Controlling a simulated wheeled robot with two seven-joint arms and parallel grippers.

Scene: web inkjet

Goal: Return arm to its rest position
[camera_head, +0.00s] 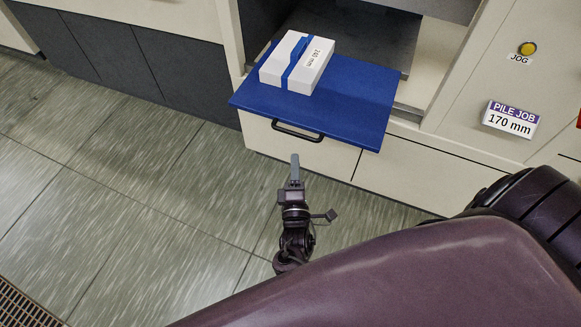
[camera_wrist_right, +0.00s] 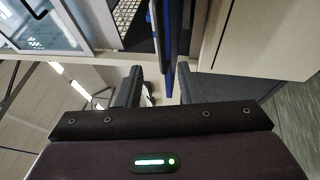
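My right gripper (camera_head: 295,165) points up in the head view, in front of the drawer below the blue shelf. It is apart from the drawer handle. In the right wrist view the right gripper (camera_wrist_right: 162,88) has its two fingers spread, with nothing held between them. The edge of a blue panel (camera_wrist_right: 168,45) shows beyond the gap. My left gripper is in neither view.
A white box with a blue band (camera_head: 297,62), marked 240 mm, rests on the pulled-out blue shelf (camera_head: 355,105). A black handle (camera_head: 297,131) is below it. A sign (camera_head: 511,119) reads PILE JOB 170 mm, under a yellow JOG button (camera_head: 528,48). Open floor (camera_head: 130,200) lies left.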

